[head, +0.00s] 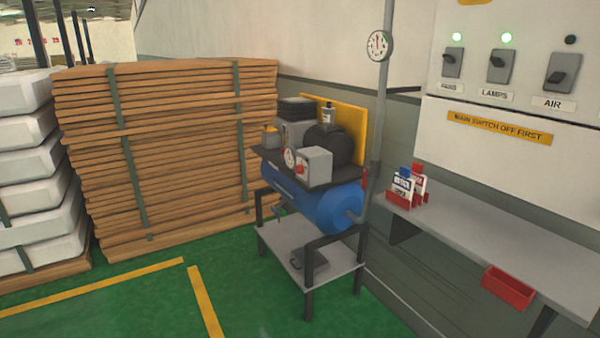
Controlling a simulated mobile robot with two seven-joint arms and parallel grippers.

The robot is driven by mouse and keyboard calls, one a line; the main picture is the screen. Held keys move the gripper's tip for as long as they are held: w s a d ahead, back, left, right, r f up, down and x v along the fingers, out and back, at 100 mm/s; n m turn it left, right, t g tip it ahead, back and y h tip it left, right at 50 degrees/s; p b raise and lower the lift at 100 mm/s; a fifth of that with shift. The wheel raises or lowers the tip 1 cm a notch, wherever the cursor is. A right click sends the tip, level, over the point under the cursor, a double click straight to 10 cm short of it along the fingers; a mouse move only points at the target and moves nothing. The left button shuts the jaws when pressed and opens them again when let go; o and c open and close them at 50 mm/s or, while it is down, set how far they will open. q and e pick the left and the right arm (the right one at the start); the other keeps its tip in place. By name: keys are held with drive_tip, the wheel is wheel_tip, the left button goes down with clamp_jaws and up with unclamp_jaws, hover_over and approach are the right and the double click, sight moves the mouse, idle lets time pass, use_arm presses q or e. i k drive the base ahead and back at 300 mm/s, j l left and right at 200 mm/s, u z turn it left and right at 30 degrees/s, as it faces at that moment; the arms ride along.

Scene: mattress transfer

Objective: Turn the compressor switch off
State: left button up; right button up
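The compressor (320,203) has a blue tank and stands on a grey metal stand at the middle of the head view. A grey box with a red switch knob (301,169) sits on its top plate, beside a small round gauge (290,157). The knob's exact setting is too small to tell. On the wall panel (519,72) at the upper right, a switch labelled AIR (562,73) has a dark lamp above it. Switches labelled FANS (452,62) and LAMPS (500,66) have green lamps lit above them. Neither of my grippers is in view.
Stacked wooden boards (180,150) and white bundles (35,190) stand at the left. A grey shelf (490,240) with a red bin (508,287) juts out at the right. A vertical pipe (380,110) rises beside the compressor. The green floor (120,310) in front is clear.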

sight(299, 168)
drive_tip(key=i+j+z, duration=0.15)
drive_tip(key=z, duration=0.25)
drive_tip(key=i+j+z, duration=0.15)
drive_tip(key=z, duration=0.25)
drive_tip(key=i+j+z, duration=0.1)
drive_tip(key=j, duration=0.15)
drive_tip(key=i+j+z, duration=0.1)
drive_tip(key=j, duration=0.2)
drive_tip(key=i+j+z, duration=0.15)
drive_tip(key=j, duration=0.15)
drive_tip(key=i+j, duration=0.1)
drive_tip(key=j, duration=0.3)
drive_tip(key=i+j+z, duration=0.15)
drive_tip(key=j, duration=0.7)
drive_tip(key=i+j+z, duration=0.1)
drive_tip(key=j, duration=0.3)
drive_tip(key=i+j, duration=0.1)
drive_tip(key=j, duration=0.35)
drive_tip(key=i+j, duration=0.1)
drive_tip(key=j, duration=0.35)
drive_tip(key=i+j, duration=0.15)
drive_tip(key=j, duration=0.25)
drive_tip(key=i+j, duration=0.1)
drive_tip(key=j, duration=0.35)
drive_tip(key=i+j, duration=0.1)
drive_tip(key=j, duration=0.35)
